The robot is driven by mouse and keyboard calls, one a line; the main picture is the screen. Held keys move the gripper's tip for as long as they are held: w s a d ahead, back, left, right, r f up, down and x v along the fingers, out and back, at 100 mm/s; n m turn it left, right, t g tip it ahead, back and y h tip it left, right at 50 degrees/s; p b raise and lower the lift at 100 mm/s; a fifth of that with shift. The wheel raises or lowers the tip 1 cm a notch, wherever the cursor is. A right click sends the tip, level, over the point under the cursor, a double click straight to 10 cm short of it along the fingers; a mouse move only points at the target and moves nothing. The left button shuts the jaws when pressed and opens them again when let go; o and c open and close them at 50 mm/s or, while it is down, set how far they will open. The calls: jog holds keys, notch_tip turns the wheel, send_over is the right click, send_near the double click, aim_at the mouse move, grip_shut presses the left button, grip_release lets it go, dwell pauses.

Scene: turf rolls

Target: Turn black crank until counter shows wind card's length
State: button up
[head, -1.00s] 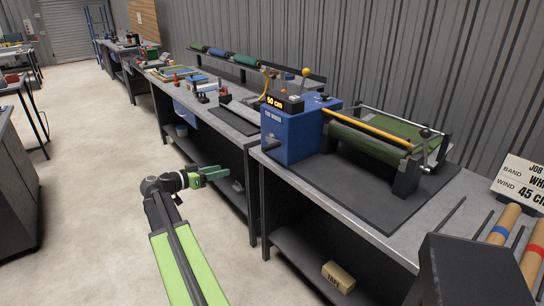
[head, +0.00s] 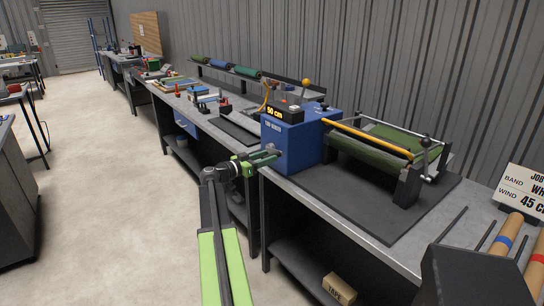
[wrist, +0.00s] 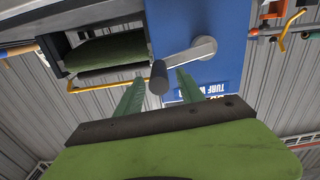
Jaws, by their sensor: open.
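The blue turf winder (head: 290,140) stands on the bench, and its orange counter (head: 275,112) reads 50 cm. The job card (head: 522,188) at the right edge shows wind 45, with the unit cut off. In the wrist view, a silver crank arm (wrist: 190,53) on the blue housing carries a black crank handle (wrist: 158,78). My gripper (head: 275,156) is open at the winder's left face; it also shows in the wrist view (wrist: 160,82). The handle appears between the two green fingers there, with gaps on both sides. In the head view my gripper hides the crank.
Green turf (head: 395,145) lies in the winder's roller frame, under a yellow bar (head: 365,136). Cardboard tubes (head: 505,232) with coloured bands lie at the lower right. A tape box (head: 339,287) sits on the shelf below. Open floor lies left of the bench.

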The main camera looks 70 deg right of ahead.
jog(key=shift+x, duration=1.35)
grip_shut()
dwell(0.3)
